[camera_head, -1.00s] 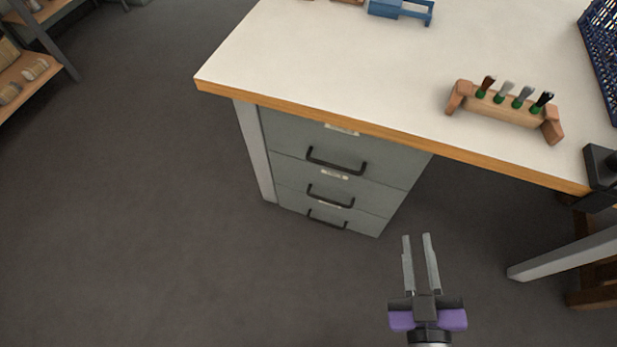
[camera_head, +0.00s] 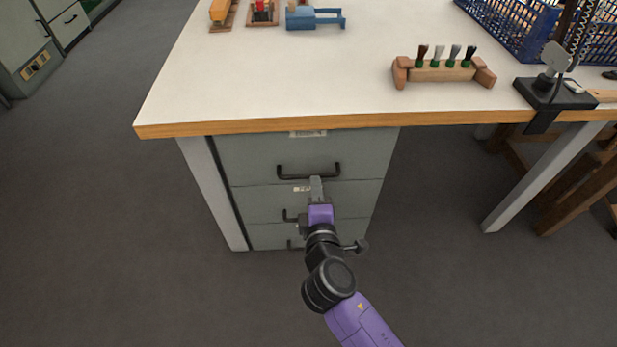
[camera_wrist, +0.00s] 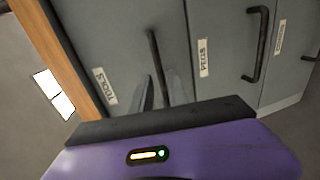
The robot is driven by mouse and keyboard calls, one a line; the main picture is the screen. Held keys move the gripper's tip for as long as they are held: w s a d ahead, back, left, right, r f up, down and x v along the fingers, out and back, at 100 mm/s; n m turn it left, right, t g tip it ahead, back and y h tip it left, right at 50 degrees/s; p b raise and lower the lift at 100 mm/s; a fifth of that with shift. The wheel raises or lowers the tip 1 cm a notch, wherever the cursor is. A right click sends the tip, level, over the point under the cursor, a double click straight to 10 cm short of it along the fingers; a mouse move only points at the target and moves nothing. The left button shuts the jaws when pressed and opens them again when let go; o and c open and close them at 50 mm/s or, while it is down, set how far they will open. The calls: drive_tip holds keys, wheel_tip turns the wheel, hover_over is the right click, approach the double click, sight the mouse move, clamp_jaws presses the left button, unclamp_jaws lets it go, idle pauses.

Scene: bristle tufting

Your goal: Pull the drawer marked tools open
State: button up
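The drawer marked tools (camera_wrist: 92,45) is the top drawer of the grey cabinet; its front (camera_head: 250,155) is flush with the frame. Its label (camera_wrist: 104,86) reads TOOLS in the wrist view. Its black bar handle (camera_head: 290,174) also shows in the wrist view (camera_wrist: 153,48). My gripper (camera_head: 316,181) is right at this handle, near its middle. In the wrist view the two fingertips (camera_wrist: 158,93) stand apart, with the handle bar running down to them. I cannot tell whether they touch the bar.
The drawer marked pegs (camera_wrist: 225,60) is below, shut, with its own handle (camera_wrist: 259,45). The worktop's wooden edge (camera_head: 270,126) overhangs the cabinet. A grey table leg (camera_head: 213,190) stands at its left. The floor in front (camera_head: 200,300) is clear.

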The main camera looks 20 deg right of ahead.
drive_tip(key=shift+b+x, duration=0.4)
drive_tip(key=shift+x, duration=2.35)
clamp_jaws()
